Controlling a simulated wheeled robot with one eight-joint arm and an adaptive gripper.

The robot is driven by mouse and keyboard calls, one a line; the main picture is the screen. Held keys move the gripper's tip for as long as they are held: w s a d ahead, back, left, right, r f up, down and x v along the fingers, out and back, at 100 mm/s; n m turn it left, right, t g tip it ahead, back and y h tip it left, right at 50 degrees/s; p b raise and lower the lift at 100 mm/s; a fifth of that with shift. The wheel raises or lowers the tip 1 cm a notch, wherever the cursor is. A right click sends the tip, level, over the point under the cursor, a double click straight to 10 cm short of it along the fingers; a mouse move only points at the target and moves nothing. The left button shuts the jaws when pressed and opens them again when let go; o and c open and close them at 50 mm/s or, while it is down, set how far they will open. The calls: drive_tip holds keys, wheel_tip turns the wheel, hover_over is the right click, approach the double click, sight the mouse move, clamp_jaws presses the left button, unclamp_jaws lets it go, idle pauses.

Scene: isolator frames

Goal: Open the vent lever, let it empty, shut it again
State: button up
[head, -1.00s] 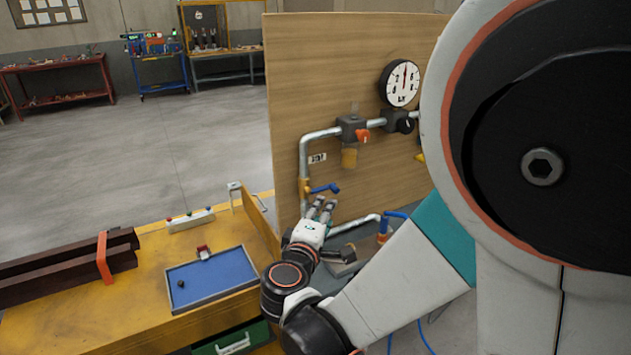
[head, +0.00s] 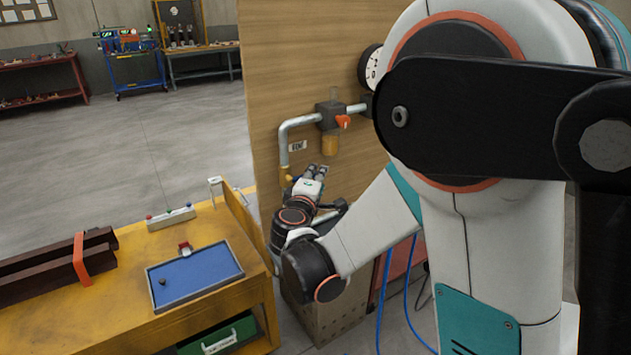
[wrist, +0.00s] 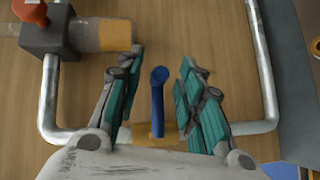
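The vent lever (wrist: 158,98) is blue and sits on a brass valve body (wrist: 150,133) on the pipe. In the wrist view it stands between the two fingers of my gripper (wrist: 163,70), with a gap on each side. The fingers are open and touch nothing that I can see.
The galvanised pipe (head: 285,140) runs along the wooden board (head: 262,60). A dark block with a red knob (head: 343,121) and a brass bowl (head: 331,146) is above my gripper. A yellow bench (head: 120,325) with a blue tray (head: 195,275) stands at the left.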

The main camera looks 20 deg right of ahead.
clamp_jaws()
drive_tip(key=s+a+f+m+g+y+p, duration=0.1)
drive_tip(key=a+f+m+g+y+p, duration=0.2)
drive_tip(key=m+y, duration=0.5)
drive_tip(key=shift+s+a+f+m+g+y+p, duration=0.3)
drive_tip(key=shift+a+f+g+y, duration=0.8)
drive_tip(key=shift+g+y, duration=0.7)
drive_tip(key=shift+d+f, duration=0.15)
